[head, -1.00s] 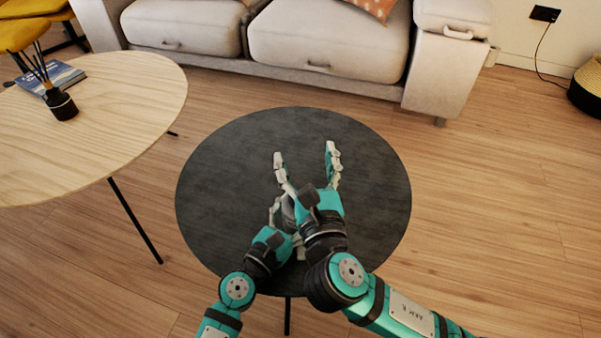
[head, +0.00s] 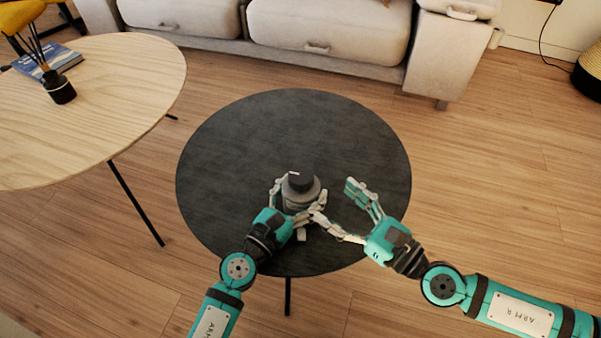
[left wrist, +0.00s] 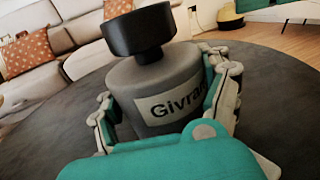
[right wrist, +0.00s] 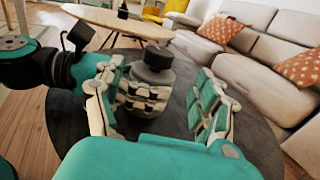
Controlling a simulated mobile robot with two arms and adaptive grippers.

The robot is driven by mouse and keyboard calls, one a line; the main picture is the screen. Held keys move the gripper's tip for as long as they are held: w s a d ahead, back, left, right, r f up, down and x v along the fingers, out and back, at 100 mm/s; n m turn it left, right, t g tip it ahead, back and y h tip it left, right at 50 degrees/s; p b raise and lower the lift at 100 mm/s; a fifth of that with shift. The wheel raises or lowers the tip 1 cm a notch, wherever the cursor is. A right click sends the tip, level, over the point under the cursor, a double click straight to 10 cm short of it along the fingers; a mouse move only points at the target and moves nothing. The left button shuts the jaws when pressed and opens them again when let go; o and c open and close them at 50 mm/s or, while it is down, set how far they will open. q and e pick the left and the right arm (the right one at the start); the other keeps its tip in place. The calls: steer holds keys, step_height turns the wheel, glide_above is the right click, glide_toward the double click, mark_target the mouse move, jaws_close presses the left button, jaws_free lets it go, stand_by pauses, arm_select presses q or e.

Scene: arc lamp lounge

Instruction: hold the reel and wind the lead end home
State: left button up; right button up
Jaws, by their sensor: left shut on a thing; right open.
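The reel (head: 297,199) is a grey, rounded body with a black cap on top, upright on the dark round table (head: 240,140). A short white mark shows on the cap in the head view. In the left wrist view the reel (left wrist: 185,75) carries a pale label reading "Givran", partly hidden by a finger. My left gripper (head: 292,203) is shut around the reel's body from the near side. My right gripper (head: 337,202) is open and empty, just right of the reel. In the right wrist view the reel (right wrist: 152,75) stands beyond its spread fingers. I cannot make out a lead end.
The dark tabletop is otherwise clear. A wooden table (head: 100,110) at left bears a reed diffuser (head: 58,88) and a book (head: 62,58). A pale sofa (head: 330,35) stands behind. A basket (head: 588,72) is at far right.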

mark_target(310, 183)
steer(key=x, duration=1)
steer(key=shift+w+a, duration=0.1)
steer(key=shift+a, duration=0.05)
steer(key=shift+c, duration=0.3)
steer(key=c, duration=1.1)
